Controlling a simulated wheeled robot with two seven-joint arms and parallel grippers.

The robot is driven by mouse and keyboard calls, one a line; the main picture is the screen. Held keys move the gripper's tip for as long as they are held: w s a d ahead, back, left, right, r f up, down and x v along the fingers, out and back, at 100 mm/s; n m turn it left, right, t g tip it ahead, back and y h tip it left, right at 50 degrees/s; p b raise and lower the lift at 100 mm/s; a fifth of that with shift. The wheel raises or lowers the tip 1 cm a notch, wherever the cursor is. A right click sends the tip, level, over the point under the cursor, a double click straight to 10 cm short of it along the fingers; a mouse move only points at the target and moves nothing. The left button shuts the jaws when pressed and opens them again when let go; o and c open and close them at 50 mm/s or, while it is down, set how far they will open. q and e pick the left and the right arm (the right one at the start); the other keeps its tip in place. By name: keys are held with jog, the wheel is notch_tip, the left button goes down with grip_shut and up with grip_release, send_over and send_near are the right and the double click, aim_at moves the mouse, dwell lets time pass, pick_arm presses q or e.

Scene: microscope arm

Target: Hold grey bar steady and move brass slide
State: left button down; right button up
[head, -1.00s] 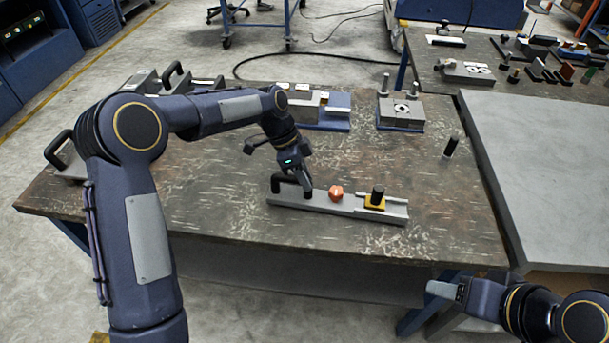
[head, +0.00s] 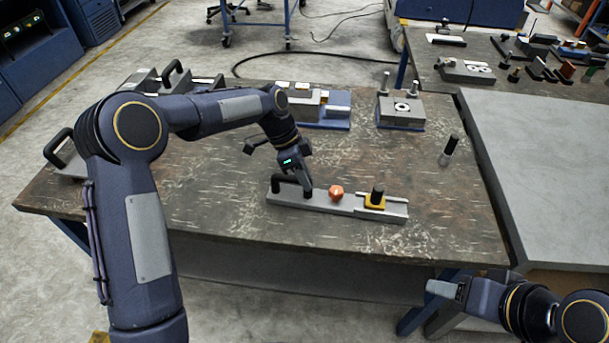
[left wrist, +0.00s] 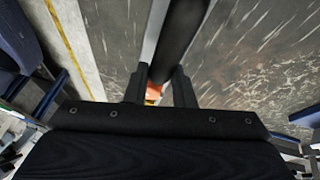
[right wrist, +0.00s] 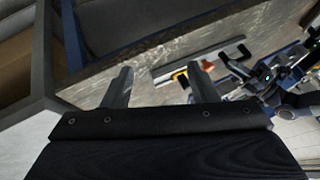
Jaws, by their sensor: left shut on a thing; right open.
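The grey bar (head: 325,205) lies on the dark worn bench, with a black handle (head: 275,183) at its left end. An orange-red knob (head: 336,193) stands near its middle. The brass slide (head: 373,205) with a black knob (head: 377,193) sits on its right part. My left gripper (head: 306,192) is shut on the black handle, which runs between its fingers in the left wrist view (left wrist: 175,45). My right gripper (head: 445,290) is open and empty, off the front right of the bench. The right wrist view shows its parted fingers (right wrist: 160,85) with the bar and slide (right wrist: 182,78) beyond.
Metal fixtures (head: 402,110) stand at the back of the bench. A dark upright cylinder (head: 450,146) stands at the right. A grey table (head: 545,170) adjoins on the right.

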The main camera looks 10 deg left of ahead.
jog(key=shift+c, duration=0.2)
jog(key=shift+c, duration=1.2)
jog(key=shift+w+r, duration=0.2)
jog(key=shift+w, duration=0.05)
jog(key=shift+c, duration=1.1)
jog(key=w+r+n+g, duration=0.1)
jog(key=w+n, duration=0.1)
jog(key=w+r+n+g, duration=0.1)
jog(key=w+n, duration=0.1)
jog(key=w, duration=0.1)
jog(key=w+r+n+h, duration=0.1)
jog(key=w+n, duration=0.1)
jog(key=shift+w+a+r+g, duration=0.15)
jog(key=shift+r+g, duration=0.25)
grip_shut()
jog(key=w+a+n+g+h, duration=0.2)
jog(key=w+a+n+h, duration=0.2)
jog(key=w+a+n, duration=0.8)
jog(key=w+a+f+n+h, duration=0.3)
jog(key=w+a, duration=0.3)
jog(key=a, duration=0.3)
jog(key=shift+w+f, duration=0.25)
jog(key=shift+w, duration=0.15)
